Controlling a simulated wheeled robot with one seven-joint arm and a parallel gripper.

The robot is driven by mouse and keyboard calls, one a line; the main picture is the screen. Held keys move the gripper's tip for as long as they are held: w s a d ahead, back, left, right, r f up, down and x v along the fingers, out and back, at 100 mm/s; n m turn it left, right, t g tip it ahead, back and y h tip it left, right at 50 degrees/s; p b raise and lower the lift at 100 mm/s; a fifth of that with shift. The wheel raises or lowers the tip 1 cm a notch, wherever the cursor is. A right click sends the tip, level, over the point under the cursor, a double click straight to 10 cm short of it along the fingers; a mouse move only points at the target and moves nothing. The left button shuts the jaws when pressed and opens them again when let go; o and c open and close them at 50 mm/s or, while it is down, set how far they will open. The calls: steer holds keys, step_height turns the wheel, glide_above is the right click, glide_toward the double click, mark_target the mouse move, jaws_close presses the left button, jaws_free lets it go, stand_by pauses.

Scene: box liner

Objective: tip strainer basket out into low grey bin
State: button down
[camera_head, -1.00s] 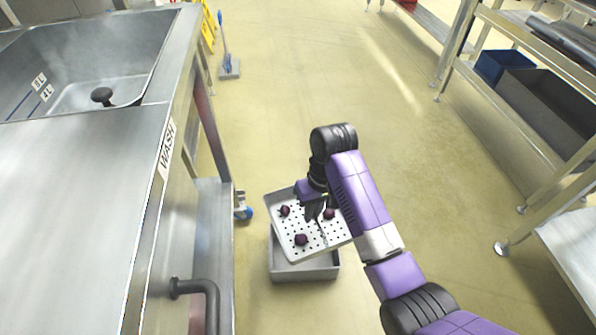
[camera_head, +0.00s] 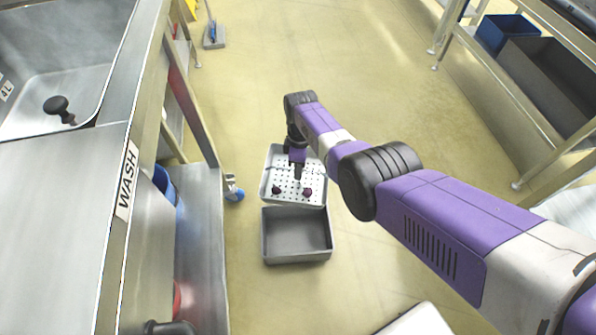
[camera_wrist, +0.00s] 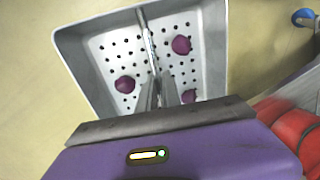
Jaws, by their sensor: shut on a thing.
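The strainer basket (camera_head: 275,160) is a light grey, square tray with a perforated bottom. It is just beyond the far edge of the low grey bin (camera_head: 296,242), and I cannot tell how far it is tilted. In the wrist view the basket (camera_wrist: 213,50) holds three dark purple round pieces (camera_wrist: 125,85), with a thin metal handle (camera_wrist: 147,38) across its middle. My gripper (camera_head: 298,176) is shut on this handle; its fingers also show in the wrist view (camera_wrist: 158,92). The bin stands on the floor, and its visible inside is empty.
A steel sink counter (camera_head: 60,200) marked WASH runs along the left, with a blue-wheeled caster (camera_head: 233,190) near the basket. A steel rack (camera_head: 530,110) with a blue and a dark grey bin is at the right. The floor beyond the basket is clear.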

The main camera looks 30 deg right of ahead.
steer(key=shift+s+a+f+n, duration=0.2)
steer(key=shift+f+n, duration=0.05)
steer(key=shift+n, duration=0.45)
steer(key=shift+p, duration=0.5)
steer(key=p, duration=0.3)
steer(key=shift+s+a+r+t+h+p, duration=0.1)
steer(key=shift+s+r+t+h+p, duration=0.1)
steer(key=shift+t+h+p, duration=0.2)
steer(key=shift+t+p, duration=0.3)
steer(key=shift+p, duration=0.55)
